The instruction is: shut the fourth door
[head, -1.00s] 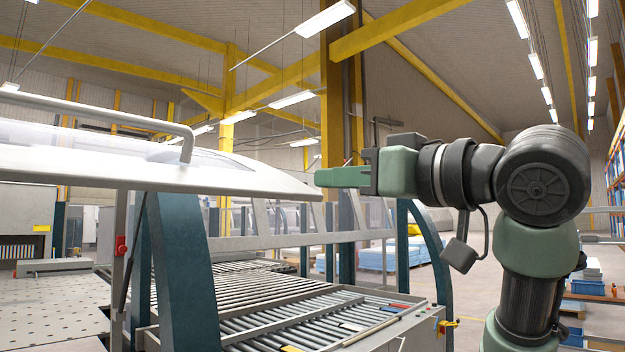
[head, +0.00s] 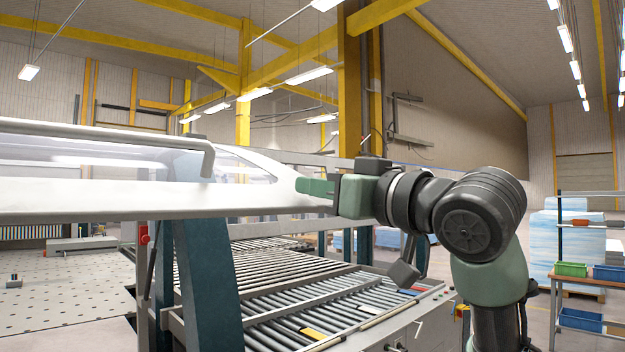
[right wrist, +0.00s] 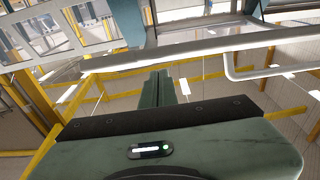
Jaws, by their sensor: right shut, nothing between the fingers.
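The door (head: 110,198) is a wide white-framed panel with a clear window, standing raised at the left of the head view. A white bar handle (head: 100,134) runs along it and bends down at its right end. My right gripper (head: 302,187) is shut and empty, its green fingertips pointing left at the door's right end. They overlap the door frame in the picture; I cannot tell whether they touch it. In the right wrist view the closed fingers (right wrist: 158,88) reach toward the white door edge (right wrist: 190,48), with the handle (right wrist: 236,74) at right. My left gripper is out of view.
Below the door lies a roller conveyor (head: 320,308) with dark teal posts (head: 208,290) beside it. A perforated table (head: 65,290) is at left. A rack with blue and green bins (head: 588,272) stands at right.

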